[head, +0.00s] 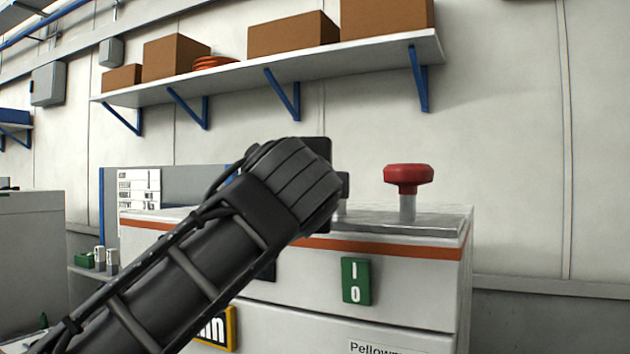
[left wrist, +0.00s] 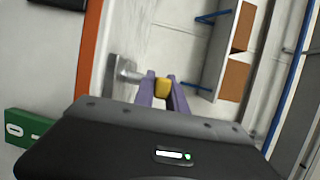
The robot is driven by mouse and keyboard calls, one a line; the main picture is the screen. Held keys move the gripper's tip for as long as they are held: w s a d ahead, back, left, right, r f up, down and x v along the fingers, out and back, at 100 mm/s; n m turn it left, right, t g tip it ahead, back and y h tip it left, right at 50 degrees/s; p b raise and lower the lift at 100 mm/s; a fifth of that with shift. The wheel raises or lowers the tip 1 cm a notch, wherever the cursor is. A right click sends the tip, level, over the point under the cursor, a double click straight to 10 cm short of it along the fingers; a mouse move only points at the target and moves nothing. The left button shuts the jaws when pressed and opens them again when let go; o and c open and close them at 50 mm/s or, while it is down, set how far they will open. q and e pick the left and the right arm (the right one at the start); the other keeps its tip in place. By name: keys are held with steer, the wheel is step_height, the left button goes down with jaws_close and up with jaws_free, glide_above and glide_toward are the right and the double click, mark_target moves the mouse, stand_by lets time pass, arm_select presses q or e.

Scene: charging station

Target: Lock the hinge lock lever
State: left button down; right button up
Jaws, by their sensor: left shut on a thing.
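The hinge lock lever shows in the left wrist view as a metal pivot (left wrist: 122,72) with a yellow tip (left wrist: 163,88), on top of the white cabinet (head: 400,295). My left gripper (left wrist: 160,78) has its two purple fingers on either side of the yellow tip and is shut on it. In the head view my left arm and wrist cover most of the lever and hide the fingers. My right gripper is in neither view.
A green I/O switch (head: 356,281) is on the cabinet front. A wall shelf (head: 240,78) with boxes hangs above. The cabinet top's right end is otherwise clear.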

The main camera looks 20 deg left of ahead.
arm_select(q)
steer(key=shift+d+f+n+y, duration=0.1)
steer(key=shift+d+n+y, duration=0.1)
steer(key=shift+n+y, duration=0.3)
steer(key=c, duration=1.4)
jaws_free()
steer(key=shift+o, duration=0.2)
steer(key=b+v, duration=0.1)
steer(key=v, duration=0.6)
steer(key=shift+s+b, duration=0.35)
steer(key=shift+d, duration=0.1)
